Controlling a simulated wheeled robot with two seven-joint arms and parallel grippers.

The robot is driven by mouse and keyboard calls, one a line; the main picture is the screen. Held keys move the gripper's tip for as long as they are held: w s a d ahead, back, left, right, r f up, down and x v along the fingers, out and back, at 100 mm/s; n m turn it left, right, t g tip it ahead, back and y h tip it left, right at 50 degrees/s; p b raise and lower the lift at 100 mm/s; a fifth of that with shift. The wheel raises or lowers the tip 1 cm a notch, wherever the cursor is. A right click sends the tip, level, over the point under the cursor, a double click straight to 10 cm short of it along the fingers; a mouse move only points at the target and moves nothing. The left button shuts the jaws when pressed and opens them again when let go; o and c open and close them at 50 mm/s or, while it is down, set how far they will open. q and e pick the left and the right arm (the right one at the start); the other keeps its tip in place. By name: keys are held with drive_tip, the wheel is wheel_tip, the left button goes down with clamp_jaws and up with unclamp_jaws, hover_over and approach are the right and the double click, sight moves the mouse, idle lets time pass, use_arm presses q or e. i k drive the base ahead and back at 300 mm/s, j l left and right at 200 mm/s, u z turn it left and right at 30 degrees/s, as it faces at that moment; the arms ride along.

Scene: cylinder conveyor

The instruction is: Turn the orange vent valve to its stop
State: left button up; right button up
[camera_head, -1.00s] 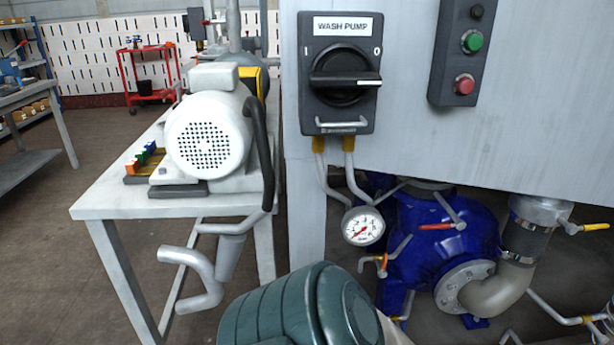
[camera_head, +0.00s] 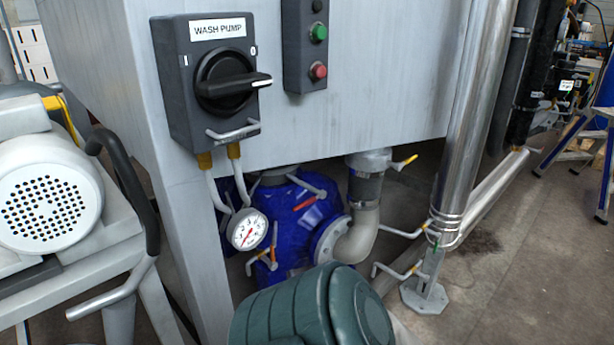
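Several small valve handles in orange, red and yellow tones show around the blue pump body (camera_head: 285,225). A small orange handle (camera_head: 272,257) sits on a thin grey fitting at the pump's left, just below the gauge. A red-orange lever (camera_head: 304,204) lies across the pump's top. A yellow-orange lever (camera_head: 405,162) sticks out at the pipe collar to the right. I cannot tell which one is the vent valve, or how far it is turned. Neither of my grippers is in view, and nothing touches these handles.
A grey cabinet with the wash pump switch (camera_head: 228,82) hangs above the pump. A round gauge (camera_head: 247,229) is under it. A green ribbed housing (camera_head: 290,312) blocks the bottom middle. A bench with a white motor (camera_head: 50,195) is at left. Open floor (camera_head: 500,285) lies at right.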

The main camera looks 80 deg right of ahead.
sight(274, 266)
drive_tip(key=i+z, duration=0.1)
drive_tip(key=z, duration=0.3)
drive_tip(key=i+j+z, duration=0.1)
drive_tip(key=z, duration=0.3)
drive_tip(key=i+j+z, duration=0.1)
drive_tip(key=z, duration=0.25)
drive_tip(key=i+j+z, duration=0.1)
drive_tip(key=z, duration=0.3)
drive_tip(key=i+j+z, duration=0.15)
drive_tip(key=z, duration=0.25)
drive_tip(key=i+j+z, duration=0.1)
drive_tip(key=z, duration=0.3)
drive_tip(key=i+j+z, duration=0.1)
drive_tip(key=j+z, duration=0.5)
drive_tip(key=z, duration=0.2)
